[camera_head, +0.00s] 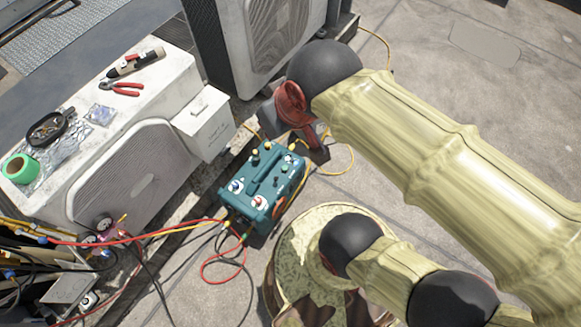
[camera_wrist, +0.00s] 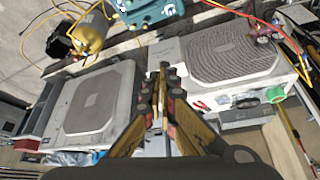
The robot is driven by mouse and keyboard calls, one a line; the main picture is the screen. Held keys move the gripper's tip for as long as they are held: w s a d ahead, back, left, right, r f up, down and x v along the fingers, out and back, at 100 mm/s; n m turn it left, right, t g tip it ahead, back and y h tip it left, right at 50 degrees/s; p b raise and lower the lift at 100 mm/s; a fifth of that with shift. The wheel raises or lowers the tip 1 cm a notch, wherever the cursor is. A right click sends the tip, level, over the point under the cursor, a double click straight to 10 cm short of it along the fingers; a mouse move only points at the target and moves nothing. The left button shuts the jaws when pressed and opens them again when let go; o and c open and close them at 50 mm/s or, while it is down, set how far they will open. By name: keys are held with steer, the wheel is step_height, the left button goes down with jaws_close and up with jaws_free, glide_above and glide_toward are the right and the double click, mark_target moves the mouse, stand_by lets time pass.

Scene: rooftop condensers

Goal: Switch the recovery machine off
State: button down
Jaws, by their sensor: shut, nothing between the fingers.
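The recovery machine (camera_head: 264,186) is a teal box with a carry handle. It stands on the roof floor in the middle of the head view, with several small knobs, caps and dials on its top. I cannot tell which control is the power switch or how it is set. Only part of the teal box (camera_wrist: 146,11) shows at the top edge of the wrist view. My gripper (camera_head: 318,151) is beyond and to the right of the machine in the head view, apart from its controls as far as I can tell. In the wrist view, my gripper (camera_wrist: 161,72) is shut and empty.
A white condenser (camera_head: 125,150) stands left of the machine, with pliers (camera_head: 122,88) and green tape (camera_head: 20,168) on top. Another condenser (camera_head: 255,45) stands behind. A red hose (camera_head: 222,275) lies by the machine. A yellow cylinder (camera_wrist: 90,32) shows in the wrist view.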

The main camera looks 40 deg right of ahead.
steer(key=w+d+f+m+p, duration=0.1)
steer(key=w+f, duration=0.3)
steer(key=w, duration=0.4)
steer(key=w+d+f+m+g+p, duration=0.15)
steer(key=w+f, duration=0.25)
steer(key=w, duration=0.4)
steer(key=w+f+m, duration=0.2)
steer(key=w+f, duration=0.2)
steer(key=w, duration=0.4)
steer(key=w+d+f+m+p, duration=0.1)
steer(key=w+d+f, duration=0.15)
steer(key=f, duration=0.25)
steer(key=w+d+f+m, duration=0.1)
steer(key=w+f, duration=0.2)
steer(key=f, duration=0.2)
steer(key=w+d+f+m+g+p, duration=0.1)
steer(key=d+f, duration=0.2)
steer(key=f, duration=0.8)
steer(key=d+f+m+g+p, duration=0.1)
steer(key=d+f+m, duration=0.15)
steer(key=f, duration=0.85)
steer(key=s+d+f+m, duration=0.1)
steer(key=s+f, duration=0.3)
steer(key=f, duration=0.5)
steer(key=s+d+f+h, duration=0.1)
steer(key=s+d+f, duration=0.2)
steer(key=f, duration=0.7)
steer(key=shift+s+d+m+g+p, duration=0.3)
steer(key=shift+s+m+g, duration=0.15)
steer(key=shift+s, duration=0.45)
